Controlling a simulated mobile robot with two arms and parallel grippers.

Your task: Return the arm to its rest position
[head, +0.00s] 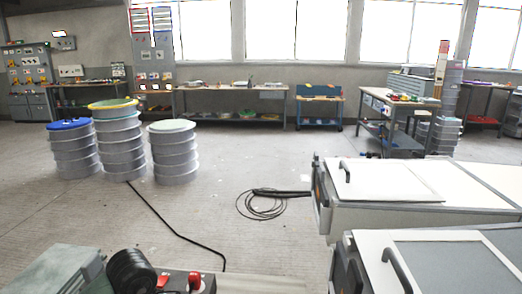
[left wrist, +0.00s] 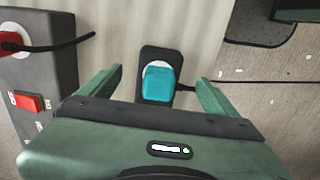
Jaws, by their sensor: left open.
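My left gripper (left wrist: 159,79) shows in the left wrist view, with two green fingers spread wide. A teal plug (left wrist: 158,84) sits on a black socket plate (left wrist: 155,56) between the fingers. Gaps show on both sides of the plug, so the fingers do not touch it. A dark cord runs from the plate's right side behind the right finger. Neither gripper can be made out in the head view. My right gripper is in neither view.
A grey box with a red switch (left wrist: 29,103) and a red plug (left wrist: 10,41) is left of the fingers. In the head view, drum stacks (head: 121,150) stand at left, cable (head: 262,205) lies on the floor, and white-topped cases (head: 385,185) stand at right.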

